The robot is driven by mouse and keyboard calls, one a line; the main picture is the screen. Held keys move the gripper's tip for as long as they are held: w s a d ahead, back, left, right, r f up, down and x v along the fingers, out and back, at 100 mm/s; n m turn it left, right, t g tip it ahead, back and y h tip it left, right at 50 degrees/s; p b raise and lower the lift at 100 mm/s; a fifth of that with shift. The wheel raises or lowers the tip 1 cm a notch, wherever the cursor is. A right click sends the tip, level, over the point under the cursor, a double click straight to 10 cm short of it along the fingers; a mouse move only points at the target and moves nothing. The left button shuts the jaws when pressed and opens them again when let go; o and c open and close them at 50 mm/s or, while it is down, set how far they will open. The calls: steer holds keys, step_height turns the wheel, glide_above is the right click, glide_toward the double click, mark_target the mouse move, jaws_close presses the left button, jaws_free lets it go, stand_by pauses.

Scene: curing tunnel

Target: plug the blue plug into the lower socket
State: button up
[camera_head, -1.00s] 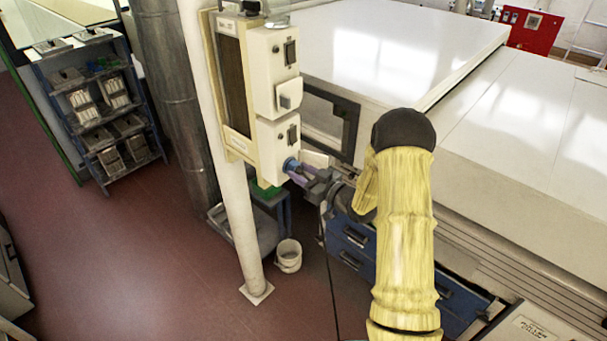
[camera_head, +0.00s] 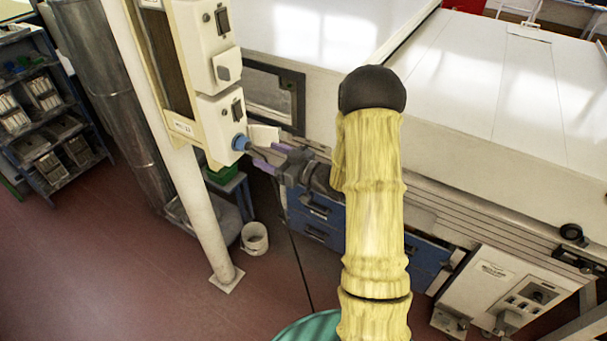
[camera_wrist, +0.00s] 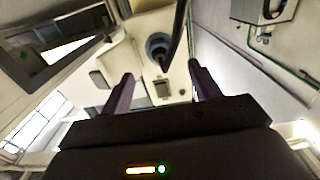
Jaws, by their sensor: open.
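The blue plug (camera_head: 240,142) sits at the front of the lower socket box (camera_head: 222,117) on the post, and looks seated in its socket. The upper socket box (camera_head: 204,42) is above it, with no plug visible there. My gripper (camera_head: 262,158) is open just right of the plug. In the wrist view my gripper (camera_wrist: 160,75) has its two purple fingers wide apart and nothing between the tips. The plug (camera_wrist: 157,45) faces it from beyond the fingertips, and a dark cable runs from it toward the top. How fully the plug is inserted cannot be told.
A white post (camera_head: 205,205) carries the boxes. A pale plate (camera_head: 264,135) stands close behind the fingers. The large white tunnel housing (camera_head: 450,100) and blue drawers (camera_head: 318,218) are right of the gripper. A white bucket (camera_head: 254,238) is on the open red floor.

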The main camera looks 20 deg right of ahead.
steer(key=b+v, duration=0.3)
steer(key=v, duration=0.7)
steer(key=shift+s+d, duration=0.2)
steer(key=shift+s, duration=0.1)
steer(key=s+a+f+m+g+h, duration=0.1)
steer(key=s+a+m+g+h, duration=0.2)
steer(key=s, duration=0.5)
steer(key=s+a+f+m+g+h, duration=0.2)
steer(key=s+a+m+g+h, duration=0.2)
steer(key=s+a+g+h, duration=0.2)
steer(key=s+g+h, duration=0.1)
steer(key=s+g, duration=0.1)
steer(key=g, duration=0.1)
steer(key=shift+s+a+f+h, duration=0.25)
steer(key=shift+f+h, duration=0.05)
